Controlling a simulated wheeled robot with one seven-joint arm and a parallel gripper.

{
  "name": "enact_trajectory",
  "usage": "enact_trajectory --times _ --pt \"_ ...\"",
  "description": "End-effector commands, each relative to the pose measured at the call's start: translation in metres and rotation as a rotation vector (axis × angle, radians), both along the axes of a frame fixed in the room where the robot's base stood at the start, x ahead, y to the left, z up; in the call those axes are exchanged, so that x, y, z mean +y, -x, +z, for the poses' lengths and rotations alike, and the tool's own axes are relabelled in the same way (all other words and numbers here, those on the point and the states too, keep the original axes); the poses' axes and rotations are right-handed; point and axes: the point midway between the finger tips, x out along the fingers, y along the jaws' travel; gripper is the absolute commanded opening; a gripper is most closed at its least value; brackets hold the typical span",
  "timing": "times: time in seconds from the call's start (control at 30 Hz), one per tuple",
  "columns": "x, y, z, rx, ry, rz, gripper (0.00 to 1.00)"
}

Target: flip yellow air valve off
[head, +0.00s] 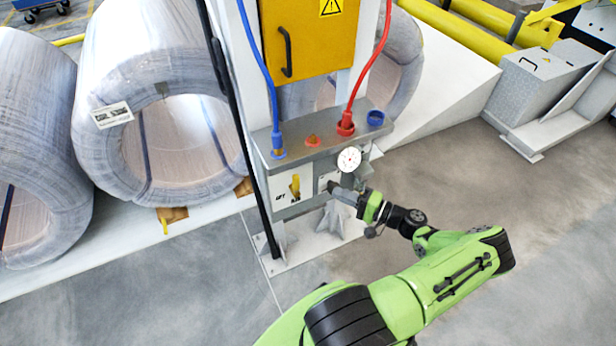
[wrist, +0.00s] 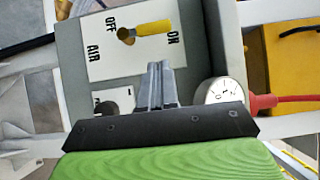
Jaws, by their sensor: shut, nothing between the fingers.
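The yellow air valve handle (head: 295,186) is on a white plate (head: 280,194) on the front of the grey control box. In the wrist view the handle (wrist: 154,28) points toward the ON mark, with OFF beside its pivot and AIR at the plate's left (wrist: 97,60). My gripper (head: 333,187) is to the right of the plate in the head view. In the wrist view its closed fingers (wrist: 160,72) point at the plate's edge, apart from the handle in the picture. Nothing is held. I cannot tell whether the fingertips touch the box.
A round gauge (head: 349,159) sits close to my gripper. A blue hose (head: 262,70) and a red hose (head: 373,62) run down to the box top (head: 325,140). A black bar (head: 240,130) stands left of the box.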

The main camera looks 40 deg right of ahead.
Motion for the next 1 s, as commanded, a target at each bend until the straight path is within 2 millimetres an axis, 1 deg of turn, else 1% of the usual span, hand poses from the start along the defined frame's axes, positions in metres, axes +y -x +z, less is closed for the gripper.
enact_trajectory --times 0.27,0.37,0.6,0.7,0.83,1.0 --pt "0.001 -0.003 0.001 0.003 0.001 0.004 0.0" --pt "0.006 -0.014 0.001 0.002 0.001 0.008 0.0" --pt "0.024 -0.062 0.0 0.003 0.001 0.01 0.0" --pt "0.029 -0.078 0.0 0.003 0.001 0.008 0.0" --pt "0.034 -0.091 0.0 0.004 0.001 0.007 0.0" --pt "0.035 -0.095 0.0 0.004 0.001 0.005 0.0"
